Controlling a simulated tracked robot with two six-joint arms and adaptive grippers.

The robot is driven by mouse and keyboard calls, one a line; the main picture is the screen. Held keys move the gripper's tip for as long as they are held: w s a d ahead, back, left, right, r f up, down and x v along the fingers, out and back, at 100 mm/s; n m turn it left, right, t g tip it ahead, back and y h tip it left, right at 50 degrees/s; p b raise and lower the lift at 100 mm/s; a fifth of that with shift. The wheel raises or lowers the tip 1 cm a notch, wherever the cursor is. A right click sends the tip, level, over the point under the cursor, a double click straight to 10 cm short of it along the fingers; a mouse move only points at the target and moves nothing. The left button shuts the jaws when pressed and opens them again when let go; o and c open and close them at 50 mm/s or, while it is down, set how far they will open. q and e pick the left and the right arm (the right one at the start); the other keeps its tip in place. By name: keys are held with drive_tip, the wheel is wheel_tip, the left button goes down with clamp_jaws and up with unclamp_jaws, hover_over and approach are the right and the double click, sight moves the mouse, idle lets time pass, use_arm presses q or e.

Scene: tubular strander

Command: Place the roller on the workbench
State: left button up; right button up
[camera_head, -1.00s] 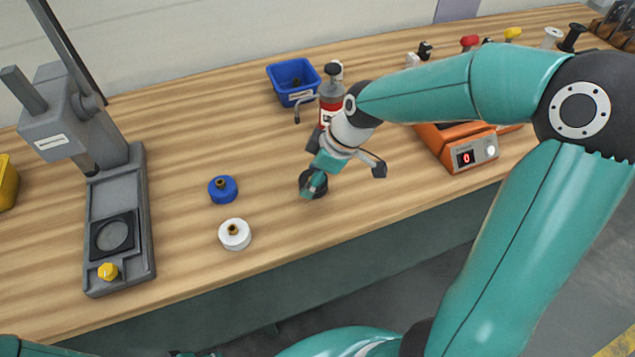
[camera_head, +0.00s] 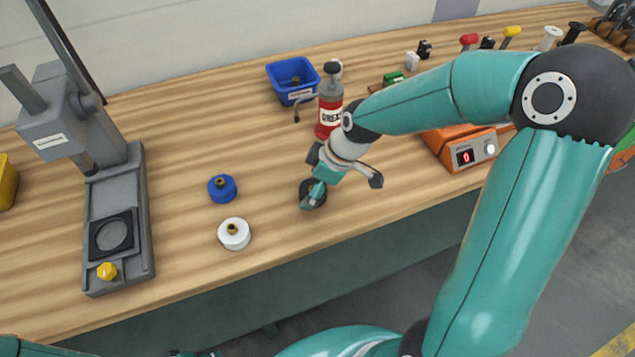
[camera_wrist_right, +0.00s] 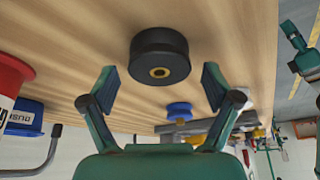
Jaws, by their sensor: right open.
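The black roller (camera_head: 312,188) stands on the wooden workbench (camera_head: 270,215) near its front edge, partly hidden by my right gripper (camera_head: 313,190) in the head view. In the right wrist view the black roller (camera_wrist_right: 160,56) shows its brass-coloured centre and rests on the bench top. My right gripper (camera_wrist_right: 160,85) is open there, its two fingers apart on either side of the roller's near side, with a visible gap to each. My left gripper is not in view.
A blue roller (camera_head: 222,188) and a white roller (camera_head: 234,234) stand to the left. A grey press (camera_head: 115,215) is further left. A grease bottle (camera_head: 330,105) and a blue bin (camera_head: 293,80) stand behind. An orange scale (camera_head: 462,150) is at right.

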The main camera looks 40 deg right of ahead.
drive_tip(key=shift+r, duration=0.1)
drive_tip(key=v, duration=1.2)
